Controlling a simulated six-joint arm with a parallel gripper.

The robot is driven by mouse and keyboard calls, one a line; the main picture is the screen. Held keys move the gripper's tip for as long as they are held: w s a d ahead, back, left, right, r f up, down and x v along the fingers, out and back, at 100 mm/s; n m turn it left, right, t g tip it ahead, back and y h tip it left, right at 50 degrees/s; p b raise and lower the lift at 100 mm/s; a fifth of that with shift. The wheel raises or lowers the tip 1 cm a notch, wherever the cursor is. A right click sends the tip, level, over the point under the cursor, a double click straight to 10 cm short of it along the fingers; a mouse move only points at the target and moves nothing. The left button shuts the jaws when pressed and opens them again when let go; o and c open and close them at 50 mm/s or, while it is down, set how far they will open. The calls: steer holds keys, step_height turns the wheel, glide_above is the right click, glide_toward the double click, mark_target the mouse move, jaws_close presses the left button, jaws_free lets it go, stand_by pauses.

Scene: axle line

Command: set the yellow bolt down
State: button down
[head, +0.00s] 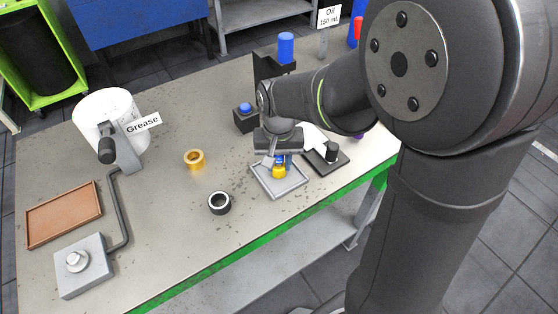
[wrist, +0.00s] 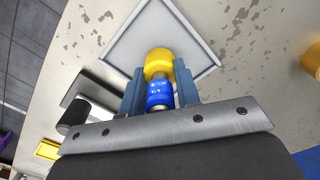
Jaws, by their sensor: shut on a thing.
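My gripper (head: 278,161) points down over a small grey tray (head: 259,182) near the table's front edge. It is shut on the yellow bolt (head: 279,172), whose yellow end hangs lowest. In the wrist view, the yellow bolt (wrist: 158,64) shows between the blue fingers of my gripper (wrist: 159,84), with a short metal section and a blue part nearer the palm. The tray (wrist: 204,62) lies beyond it in that view. I cannot tell whether the bolt touches the tray floor.
A dark ring (head: 219,203) and a gold ring (head: 194,159) lie left of the tray. A black stand (head: 330,156) is close on its right. The front middle is clear.

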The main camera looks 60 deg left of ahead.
steer(key=shift+f, duration=0.1)
steer(key=c, duration=1.1)
jaws_free()
step_height(320, 180, up, 12)
steer(key=shift+r, duration=0.15)
step_height(320, 180, down, 12)
steer(key=shift+r, duration=1.45)
